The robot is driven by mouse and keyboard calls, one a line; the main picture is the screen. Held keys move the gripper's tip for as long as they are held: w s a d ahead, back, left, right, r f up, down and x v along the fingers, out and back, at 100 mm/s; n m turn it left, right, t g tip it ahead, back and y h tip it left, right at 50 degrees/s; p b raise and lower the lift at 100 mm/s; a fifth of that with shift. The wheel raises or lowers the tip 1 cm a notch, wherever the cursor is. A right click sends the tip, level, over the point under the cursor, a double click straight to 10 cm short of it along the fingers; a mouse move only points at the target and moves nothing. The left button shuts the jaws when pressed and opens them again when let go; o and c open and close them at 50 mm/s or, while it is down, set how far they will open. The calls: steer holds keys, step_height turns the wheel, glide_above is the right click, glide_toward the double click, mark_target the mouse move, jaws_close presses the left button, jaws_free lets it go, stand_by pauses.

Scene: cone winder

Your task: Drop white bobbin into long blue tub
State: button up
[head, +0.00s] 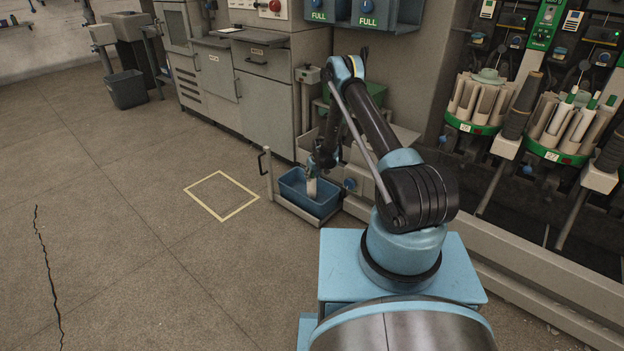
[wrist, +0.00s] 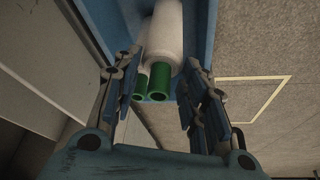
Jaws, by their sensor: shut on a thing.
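The long blue tub (head: 304,205) sits low on a small wheeled carrier beside the machine. My gripper (head: 313,176) reaches down over it, pointing downward. It is shut on a white bobbin (head: 311,189), which shows pale below the fingers, at or just inside the tub's opening. In the wrist view my gripper (wrist: 163,92) has a finger on each side of the white bobbin (wrist: 166,32), which has a green end. A second green end (wrist: 140,82) shows beside it, partly behind the left finger. The blue tub (wrist: 202,30) lies behind both; contact with its floor is unclear.
A yellow-outlined floor square (head: 222,196) lies left of the tub, with open floor around it. The carrier's upright handle (head: 266,172) stands at the tub's left. Grey cabinets (head: 265,105) stand behind, and the winder with pale bobbins (head: 480,98) is right.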

steer(key=shift+f, duration=1.05)
steer(key=o, duration=0.9)
steer(key=shift+o, duration=0.2)
steer(key=shift+r, duration=0.1)
